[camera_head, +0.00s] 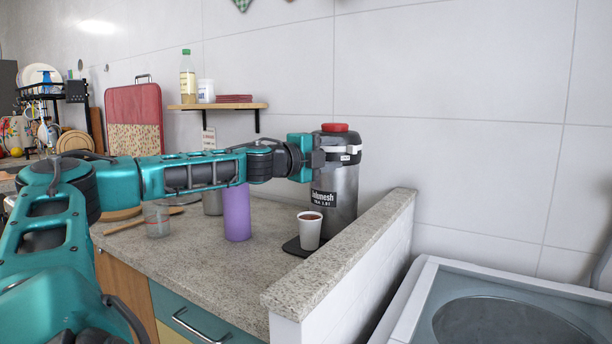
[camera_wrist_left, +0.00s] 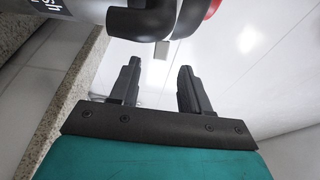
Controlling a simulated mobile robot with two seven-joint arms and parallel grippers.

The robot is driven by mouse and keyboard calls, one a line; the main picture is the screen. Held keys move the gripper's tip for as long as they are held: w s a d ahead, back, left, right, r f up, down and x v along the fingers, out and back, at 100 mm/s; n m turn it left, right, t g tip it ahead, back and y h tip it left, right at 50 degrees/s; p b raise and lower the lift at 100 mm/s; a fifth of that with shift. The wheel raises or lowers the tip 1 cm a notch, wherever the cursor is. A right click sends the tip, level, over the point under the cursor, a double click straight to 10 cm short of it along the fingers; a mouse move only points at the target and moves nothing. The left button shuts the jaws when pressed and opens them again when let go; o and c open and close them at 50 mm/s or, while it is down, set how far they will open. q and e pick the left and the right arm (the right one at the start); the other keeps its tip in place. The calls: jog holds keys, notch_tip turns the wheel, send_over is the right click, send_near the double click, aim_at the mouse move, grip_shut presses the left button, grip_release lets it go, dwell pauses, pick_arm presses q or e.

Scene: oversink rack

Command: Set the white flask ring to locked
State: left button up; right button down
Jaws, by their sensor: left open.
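A large grey flask (camera_head: 336,195) with a dark label stands upright at the right end of the counter. It has a red top (camera_head: 334,127), and a white ring (camera_head: 351,150) goes around its upper part. My left gripper (camera_head: 316,159) is at the left side of the flask, at about the height of the ring, and hides part of it. In the left wrist view the gripper (camera_wrist_left: 158,85) is open, with nothing between its fingers. A black curved part of the flask (camera_wrist_left: 153,24) is just beyond the fingertips, and the red top shows at the upper edge (camera_wrist_left: 211,8).
A white cup (camera_head: 310,231) with dark contents stands on a black mat in front of the flask. A purple tumbler (camera_head: 237,214) and a clear glass (camera_head: 156,220) stand under my left arm. A low stone-topped wall (camera_head: 345,250) borders the counter on the right.

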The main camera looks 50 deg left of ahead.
pick_arm(q)
jog(key=s+b, duration=0.3)
jog(key=s, duration=0.4)
jog(key=shift+d+b, duration=0.15)
jog(key=shift+b, duration=0.15)
jog(key=shift+s+r, duration=0.1)
jog(key=shift+c, duration=0.2)
